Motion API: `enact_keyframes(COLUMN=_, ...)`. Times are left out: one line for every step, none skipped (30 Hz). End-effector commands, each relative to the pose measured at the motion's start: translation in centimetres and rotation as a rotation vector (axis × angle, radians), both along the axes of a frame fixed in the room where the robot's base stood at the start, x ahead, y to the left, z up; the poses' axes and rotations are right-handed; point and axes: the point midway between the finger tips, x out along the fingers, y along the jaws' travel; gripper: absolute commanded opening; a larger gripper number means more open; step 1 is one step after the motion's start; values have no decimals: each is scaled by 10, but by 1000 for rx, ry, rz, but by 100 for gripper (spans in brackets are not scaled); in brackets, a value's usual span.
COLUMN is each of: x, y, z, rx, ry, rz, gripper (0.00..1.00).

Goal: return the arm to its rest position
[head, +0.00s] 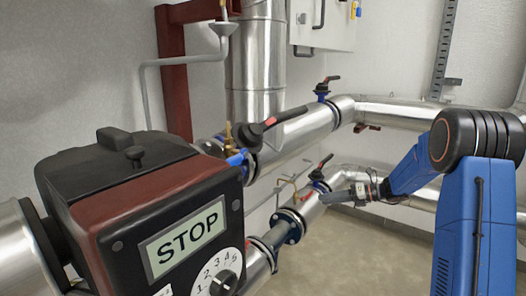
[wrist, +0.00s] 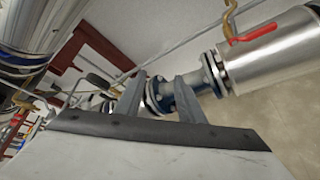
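My blue arm reaches in from the right in the head view, and my gripper (head: 328,197) is at its left end, beside the lower pipe. In the wrist view my gripper (wrist: 158,88) has two grey fingers standing apart with a gap between them. Nothing is held in the gap. A flanged pipe joint (wrist: 178,97) shows beyond the fingers; whether they touch it I cannot tell. The same flanged joint (head: 288,226) is to the lower left of my gripper in the head view.
A pump unit with a STOP display (head: 186,238) fills the lower left. An upper pipe (head: 310,122) carries a valve with a black-and-red handle (head: 275,120). A lower valve handle (head: 322,166) rises close to my gripper. A white cabinet (head: 325,22) hangs behind. Floor (head: 375,250) is clear below.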

Motion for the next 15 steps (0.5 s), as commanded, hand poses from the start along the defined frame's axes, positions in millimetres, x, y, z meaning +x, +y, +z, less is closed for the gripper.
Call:
enact_keyframes(x=-15, y=8, z=10, rx=-45, ry=-44, rz=37, gripper=35)
enact_keyframes(x=-24, y=12, z=15, rx=-72, ry=-73, rz=61, gripper=35)
enact_keyframes(x=-36, y=17, z=20, rx=-108, ry=-109, rz=94, gripper=35)
enact_keyframes(x=-44, y=21, z=24, rx=-136, ry=-137, rz=119, gripper=35)
enact_keyframes(x=-53, y=24, z=28, rx=-164, ry=-164, rz=144, gripper=35)
enact_keyframes(x=-65, y=28, z=32, rx=-200, ry=-201, rz=178, gripper=35)
enact_keyframes(x=-74, y=31, z=36, rx=-227, ry=-228, rz=203, gripper=35)
enact_keyframes(x=-84, y=34, z=39, rx=-253, ry=-256, rz=229, gripper=35)
enact_keyframes(x=-96, y=37, z=43, rx=-288, ry=-293, rz=265, gripper=35)
enact_keyframes(x=-104, y=40, z=46, rx=-314, ry=-322, rz=291, gripper=35)
enact_keyframes(x=-114, y=42, z=49, rx=-340, ry=-350, rz=318, gripper=35)
enact_keyframes(x=-126, y=45, z=52, rx=-374, ry=-387, rz=355, gripper=35)
enact_keyframes(x=-135, y=46, z=54, rx=-399, ry=-415, rz=382, gripper=35)
enact_keyframes(x=-144, y=48, z=57, rx=-424, ry=-443, rz=410, gripper=35)
enact_keyframes(x=-156, y=50, z=60, rx=-457, ry=-481, rz=448, gripper=35)
